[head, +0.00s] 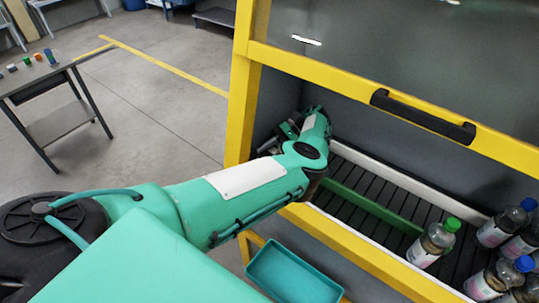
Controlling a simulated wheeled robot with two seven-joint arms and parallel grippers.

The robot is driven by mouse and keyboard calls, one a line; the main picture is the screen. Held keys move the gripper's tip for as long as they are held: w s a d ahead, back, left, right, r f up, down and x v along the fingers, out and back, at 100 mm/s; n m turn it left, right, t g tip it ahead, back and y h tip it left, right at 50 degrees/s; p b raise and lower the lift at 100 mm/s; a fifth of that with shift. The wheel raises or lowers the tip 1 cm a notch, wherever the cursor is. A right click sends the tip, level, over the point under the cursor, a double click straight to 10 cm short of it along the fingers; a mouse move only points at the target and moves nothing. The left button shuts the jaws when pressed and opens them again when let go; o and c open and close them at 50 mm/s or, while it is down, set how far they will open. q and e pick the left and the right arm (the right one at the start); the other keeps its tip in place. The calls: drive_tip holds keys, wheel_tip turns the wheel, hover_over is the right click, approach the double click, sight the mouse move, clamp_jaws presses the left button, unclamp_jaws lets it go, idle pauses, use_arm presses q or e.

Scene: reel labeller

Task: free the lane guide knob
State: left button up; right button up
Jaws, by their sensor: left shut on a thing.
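My left arm reaches through the yellow-framed opening of the machine. My left gripper (271,147) is at the left inner end of the machine, beside the left end of the conveyor. It is small and partly covered by my own wrist. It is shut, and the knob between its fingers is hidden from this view. The green lane guide (372,206) runs lengthwise along the dark slatted conveyor (398,189); its left end is behind my arm. My right gripper is not in view.
A bottle with a green cap (434,243) stands on the conveyor against the right end of the guide. Several blue-capped bottles (493,229) stand farther right. A raised guard with a black handle (422,116) is above. A teal tray (294,272) sits below the front edge.

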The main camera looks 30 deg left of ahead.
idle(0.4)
use_arm(q)
drive_tip(key=o, duration=1)
drive_tip(key=shift+s+a, duration=0.1)
